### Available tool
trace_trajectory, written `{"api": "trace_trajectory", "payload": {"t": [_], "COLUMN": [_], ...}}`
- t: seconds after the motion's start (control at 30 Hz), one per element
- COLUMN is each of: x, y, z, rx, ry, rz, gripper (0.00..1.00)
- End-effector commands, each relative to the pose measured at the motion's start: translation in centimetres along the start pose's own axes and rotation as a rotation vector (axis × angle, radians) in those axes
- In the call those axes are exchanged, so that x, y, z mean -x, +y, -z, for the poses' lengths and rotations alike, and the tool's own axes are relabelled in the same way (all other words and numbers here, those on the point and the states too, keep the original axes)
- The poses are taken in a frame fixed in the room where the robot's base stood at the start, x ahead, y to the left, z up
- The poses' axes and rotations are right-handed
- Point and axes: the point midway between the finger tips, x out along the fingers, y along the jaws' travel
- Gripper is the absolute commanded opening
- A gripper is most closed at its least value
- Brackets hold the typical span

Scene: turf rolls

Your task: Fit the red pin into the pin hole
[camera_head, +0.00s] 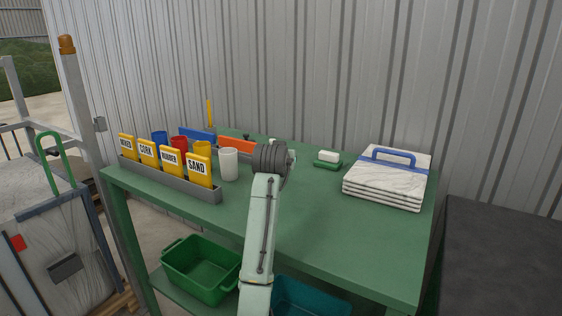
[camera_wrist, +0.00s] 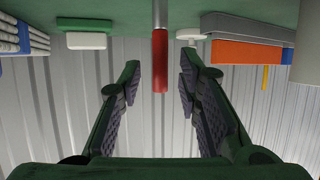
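The red pin (camera_wrist: 160,62) shows in the wrist view as a red cylinder on a grey metal shaft. The shaft runs toward the green tabletop, which is at the top of this upside-down view. My gripper (camera_wrist: 161,82) is open, with one dark padded finger on each side of the red part. Clear gaps show on both sides, so neither finger appears to touch it. In the head view my arm hides the pin and the gripper's fingers. I cannot make out the pin hole in either view.
The green table (camera_head: 310,235) carries a stack of white boards (camera_head: 385,185), a green-and-white block (camera_head: 328,159), a white cup (camera_head: 228,165) and a grey rack (camera_head: 170,182) with yellow labels. A corrugated wall stands behind. The table's front right is clear.

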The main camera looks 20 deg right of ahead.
Motion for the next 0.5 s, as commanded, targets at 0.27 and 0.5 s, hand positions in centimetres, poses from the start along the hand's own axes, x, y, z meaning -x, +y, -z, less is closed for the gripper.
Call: {"api": "trace_trajectory", "payload": {"t": [0.27, 0.5], "x": [6.0, 9.0], "y": [-0.1, -0.1], "z": [-0.2, -0.1], "rx": [0.001, 0.001], "ry": [0.003, 0.000], "rz": [0.001, 0.001], "gripper": [0.32, 0.32]}}
